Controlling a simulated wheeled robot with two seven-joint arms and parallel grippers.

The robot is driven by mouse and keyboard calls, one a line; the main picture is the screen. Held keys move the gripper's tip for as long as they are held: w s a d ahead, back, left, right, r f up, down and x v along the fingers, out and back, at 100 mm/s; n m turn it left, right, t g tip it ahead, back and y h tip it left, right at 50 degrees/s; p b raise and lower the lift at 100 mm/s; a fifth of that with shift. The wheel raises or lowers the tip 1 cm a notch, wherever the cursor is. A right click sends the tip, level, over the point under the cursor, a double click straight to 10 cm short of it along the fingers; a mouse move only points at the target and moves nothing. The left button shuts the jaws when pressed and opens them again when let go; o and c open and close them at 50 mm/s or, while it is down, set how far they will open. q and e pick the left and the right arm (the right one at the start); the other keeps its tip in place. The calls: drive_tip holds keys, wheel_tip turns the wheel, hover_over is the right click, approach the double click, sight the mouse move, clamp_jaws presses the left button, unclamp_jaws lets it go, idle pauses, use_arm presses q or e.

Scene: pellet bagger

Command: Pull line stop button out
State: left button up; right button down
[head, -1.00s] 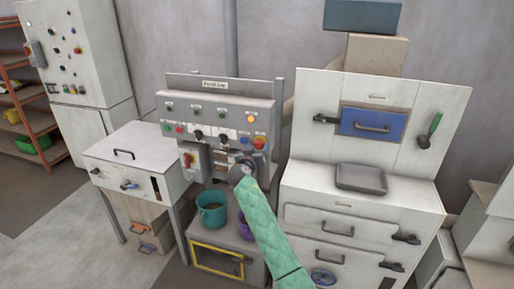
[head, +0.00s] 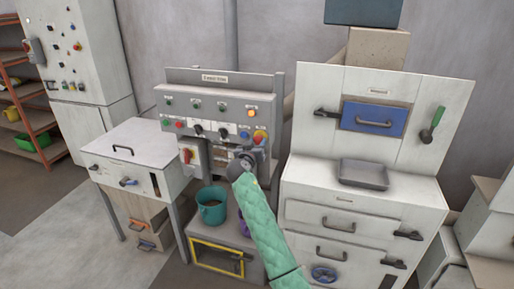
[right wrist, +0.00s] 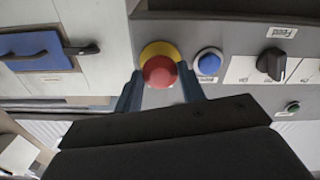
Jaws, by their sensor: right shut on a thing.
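The line stop button is a red mushroom head on a yellow round base (right wrist: 160,71), in the middle of the right wrist view. In the head view it shows at the right end of the lower control row (head: 260,136), partly covered by my gripper. My right gripper (right wrist: 161,87) has one finger on each side of the red head and is shut on it. In the head view this gripper (head: 257,147) reaches up to the panel from below, on my green-sleeved arm. My left gripper is not in view.
A blue button (right wrist: 208,63) sits close beside the right finger, with a black selector knob (right wrist: 271,64) further along. Below the panel stands a teal bucket (head: 212,206). A white cabinet with a blue drawer (head: 373,120) and grey tray (head: 363,174) stands close on the right.

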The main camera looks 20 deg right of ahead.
drive_tip(key=shift+f, duration=0.2)
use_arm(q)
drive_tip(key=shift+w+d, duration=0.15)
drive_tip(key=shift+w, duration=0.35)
use_arm(e)
drive_tip(key=shift+a, duration=0.1)
drive_tip(key=c, duration=0.9)
unclamp_jaws()
drive_tip(key=shift+s, duration=0.1)
drive_tip(key=shift+o, duration=0.3)
drive_tip(key=shift+s+r, duration=0.1)
drive_tip(key=shift+r, duration=0.1)
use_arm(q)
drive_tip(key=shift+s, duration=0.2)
use_arm(e)
drive_tip(key=shift+f, duration=0.1)
